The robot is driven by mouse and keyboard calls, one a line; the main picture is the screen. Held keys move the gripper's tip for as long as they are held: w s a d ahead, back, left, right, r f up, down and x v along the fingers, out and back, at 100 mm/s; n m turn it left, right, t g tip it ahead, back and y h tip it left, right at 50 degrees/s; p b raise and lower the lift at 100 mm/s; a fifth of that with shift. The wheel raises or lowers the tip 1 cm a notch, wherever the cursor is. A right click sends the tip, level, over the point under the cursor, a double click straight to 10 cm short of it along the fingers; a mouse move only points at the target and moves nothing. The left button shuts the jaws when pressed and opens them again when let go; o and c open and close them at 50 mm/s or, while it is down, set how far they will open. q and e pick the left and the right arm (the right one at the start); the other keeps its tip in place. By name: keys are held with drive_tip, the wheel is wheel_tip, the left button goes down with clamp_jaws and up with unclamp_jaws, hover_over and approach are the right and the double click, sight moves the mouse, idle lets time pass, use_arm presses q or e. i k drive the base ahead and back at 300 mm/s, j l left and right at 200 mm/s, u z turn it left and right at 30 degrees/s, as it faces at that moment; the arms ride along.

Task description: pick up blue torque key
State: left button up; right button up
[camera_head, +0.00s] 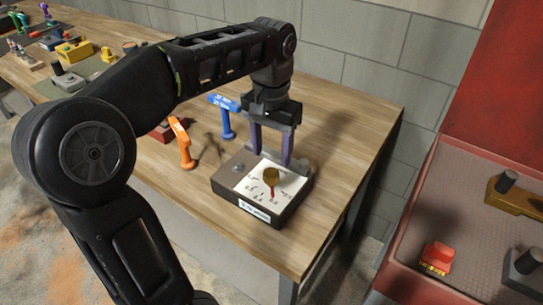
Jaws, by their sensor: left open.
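The blue torque key (227,122) is a T-shaped tool with a wide flat top. It stands upright on the wooden bench, just left of my left gripper. My left gripper (272,152) points down, with its two purple fingers apart and nothing held between them. The fingers are over the back part of a dark gauge box, apart from the key. My left arm arches across the view and hides part of the bench behind it. My right gripper is not in view.
The gauge box (278,209) has a white dial. An orange T-shaped key (182,147) stands left of the blue one, near a red block (160,132). A grey block wall runs behind the bench (352,124). A red tray (481,229) with parts lies at right.

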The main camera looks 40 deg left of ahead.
sight(226, 105)
drive_tip(key=k, duration=1)
